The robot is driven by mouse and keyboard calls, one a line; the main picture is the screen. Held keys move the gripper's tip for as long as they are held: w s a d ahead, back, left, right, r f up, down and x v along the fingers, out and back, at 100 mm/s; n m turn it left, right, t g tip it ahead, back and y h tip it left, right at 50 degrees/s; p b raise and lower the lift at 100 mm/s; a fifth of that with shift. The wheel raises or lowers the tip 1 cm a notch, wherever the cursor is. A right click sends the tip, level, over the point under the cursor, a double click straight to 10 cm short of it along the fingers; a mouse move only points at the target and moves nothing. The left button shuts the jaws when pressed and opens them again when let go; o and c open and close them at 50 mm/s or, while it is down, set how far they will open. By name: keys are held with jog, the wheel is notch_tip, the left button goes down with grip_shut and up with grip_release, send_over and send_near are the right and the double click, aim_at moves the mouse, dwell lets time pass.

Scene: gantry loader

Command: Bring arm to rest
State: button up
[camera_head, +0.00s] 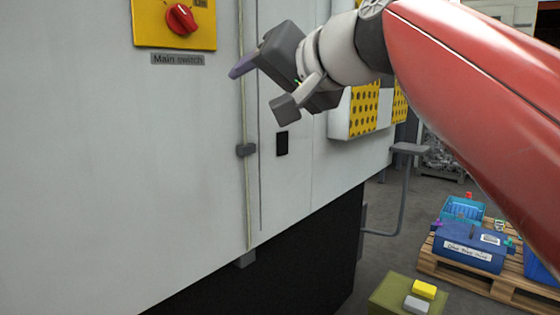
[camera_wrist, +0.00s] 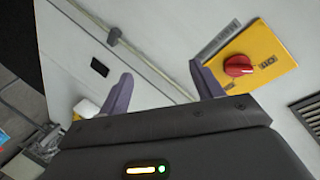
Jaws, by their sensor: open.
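My arm (camera_head: 480,100) reaches in from the upper right, its red link slanting across the picture. My gripper (camera_head: 258,88) is in front of the pale cabinet front, a little below and right of the main switch. In the wrist view, my gripper (camera_wrist: 160,88) shows two purple-grey fingers spread apart with nothing between them. The red rotary switch (camera_head: 181,19) sits on a yellow plate labelled "Main switch". In the wrist view the red switch (camera_wrist: 238,66) lies beyond the right finger, apart from it.
A vertical rod (camera_head: 246,190) runs down the cabinet front close to my gripper. A yellow perforated panel (camera_head: 364,110) and a grey bent rail (camera_head: 404,190) are at right. A blue box (camera_head: 468,246) stands on a pallet, and a green block (camera_head: 400,293) is on the floor.

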jog(key=s+d+f+g+h, duration=0.2)
jog(key=s+d+f, duration=0.3)
jog(key=f, duration=0.9)
jog(key=s+d+f+g+h, duration=0.2)
jog(key=s+d+f+h, duration=0.2)
jog(key=f, duration=0.9)
jog(key=s+d+f+g+h, duration=0.1)
jog(key=s+d+f+h, duration=0.2)
jog(key=s+d+f, duration=0.4)
notch_tip(320, 180, down, 8)
jog(key=shift+d+r+g+h, duration=0.2)
jog(key=shift+d+g+h, duration=0.15)
jog(key=shift+d, duration=0.65)
